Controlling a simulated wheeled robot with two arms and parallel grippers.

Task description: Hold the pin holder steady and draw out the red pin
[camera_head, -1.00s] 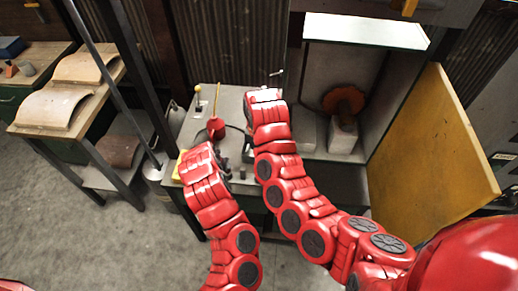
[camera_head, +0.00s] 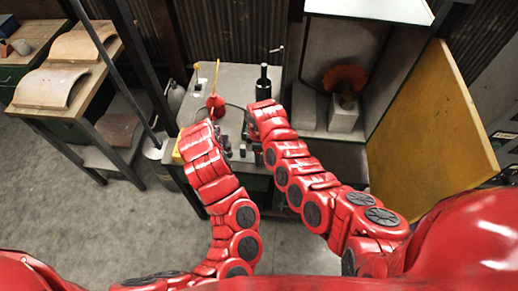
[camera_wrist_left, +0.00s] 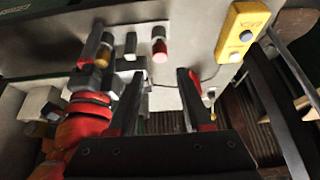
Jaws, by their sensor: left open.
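A short red cylinder with a pale end (camera_wrist_left: 160,50), which looks like the red pin, is on the grey bench top in the left wrist view. Small dark and grey blocks (camera_wrist_left: 130,46) stand beside it; I cannot tell which is the pin holder. My left gripper (camera_wrist_left: 160,78) is open and empty, its fingers apart just short of the red cylinder; it also shows in the head view (camera_head: 224,140). My right gripper (camera_head: 246,130) is close by on the right in the head view. Its dark fingers lie near a brass-coloured piece; whether they grip it is unclear.
A yellow button box (camera_wrist_left: 242,32) is on the bench edge. A red rounded object with a yellow stick (camera_head: 215,104) and a dark bottle (camera_head: 263,84) stand farther back. A yellow panel (camera_head: 428,125) is at the right. A rack with curved panels (camera_head: 52,86) stands left.

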